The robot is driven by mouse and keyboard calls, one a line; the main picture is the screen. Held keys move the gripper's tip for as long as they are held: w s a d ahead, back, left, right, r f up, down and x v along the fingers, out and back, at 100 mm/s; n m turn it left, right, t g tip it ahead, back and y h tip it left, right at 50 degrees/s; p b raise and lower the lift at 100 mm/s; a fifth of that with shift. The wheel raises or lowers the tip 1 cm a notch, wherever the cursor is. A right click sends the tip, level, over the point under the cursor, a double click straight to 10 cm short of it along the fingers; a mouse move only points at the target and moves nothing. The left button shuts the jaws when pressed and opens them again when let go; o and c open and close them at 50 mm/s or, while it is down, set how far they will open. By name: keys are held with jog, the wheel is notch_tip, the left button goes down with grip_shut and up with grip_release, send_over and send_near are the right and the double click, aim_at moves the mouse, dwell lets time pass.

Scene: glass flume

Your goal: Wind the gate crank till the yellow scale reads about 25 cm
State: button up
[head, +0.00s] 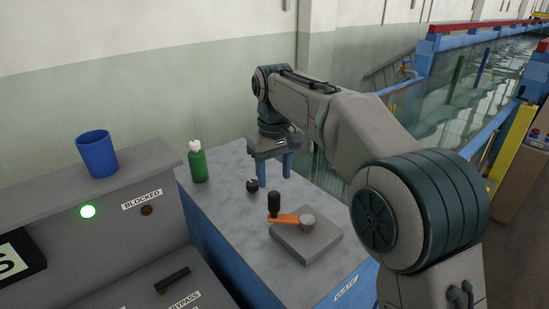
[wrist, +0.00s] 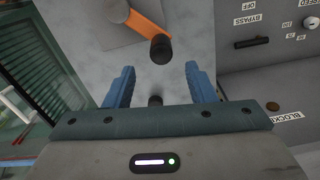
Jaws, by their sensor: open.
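The gate crank has an orange arm (head: 286,219), a black upright handle (head: 273,203) and a grey hub, on a grey block (head: 318,247) near a GATE label. In the wrist view the orange arm (wrist: 148,31) and black handle (wrist: 161,49) lie just beyond the fingertips. My gripper (head: 274,180) points down, open and empty, above the bench behind the crank. In the wrist view its blue fingers (wrist: 159,70) are apart, with nothing held. A yellow upright strip (head: 498,155) stands by the flume; no scale marks can be read on it.
A small black knob (head: 252,185) stands on the bench near my gripper. A green bottle (head: 197,162) stands at the bench's back left. The glass flume (head: 460,85) runs behind right.

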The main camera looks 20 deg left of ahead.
jog(key=shift+r, duration=2.4)
jog(key=shift+d, duration=0.1)
jog(key=s+d+m+t, duration=0.1)
jog(key=s+d+m, duration=0.15)
jog(key=d, duration=0.95)
jog(key=s+d+m+t, duration=0.1)
jog(key=d+m, duration=0.2)
jog(key=d, duration=0.9)
jog(key=s+d+f+m+t, duration=0.1)
jog(key=s+d+f+m, duration=0.4)
jog(key=s+d+f, duration=0.6)
jog(key=s+d, duration=0.3)
jog(key=shift+s+d+f+t+b, duration=0.15)
jog(key=shift+s+f+t+b, duration=0.2)
jog(key=shift+f+t, duration=0.05)
dwell(0.4)
